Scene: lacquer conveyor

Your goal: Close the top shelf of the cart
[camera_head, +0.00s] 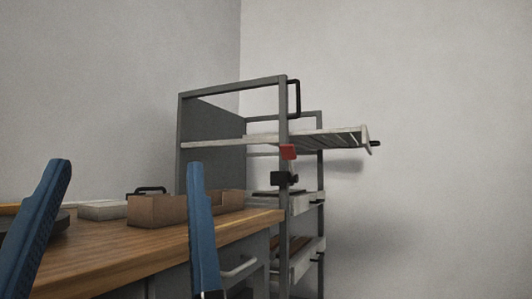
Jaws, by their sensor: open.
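The cart (286,110) is a grey metal frame with shelves, standing behind the right end of the wooden bench. Its top shelf (335,138) is pale and sticks out to the right past the frame. A front panel (366,138) with a small dark handle (376,144) is at the shelf's outer end. My gripper (127,167) shows as two blue fingers, wide apart, in the lower left foreground. It is open with nothing held between the fingers, and is apart from the shelf, to its left and nearer the camera.
Lower shelves (305,203) sit inside the frame. The wooden bench (130,250) bears a brown box (160,210) and a pale box (103,211). Space right of the cart looks clear.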

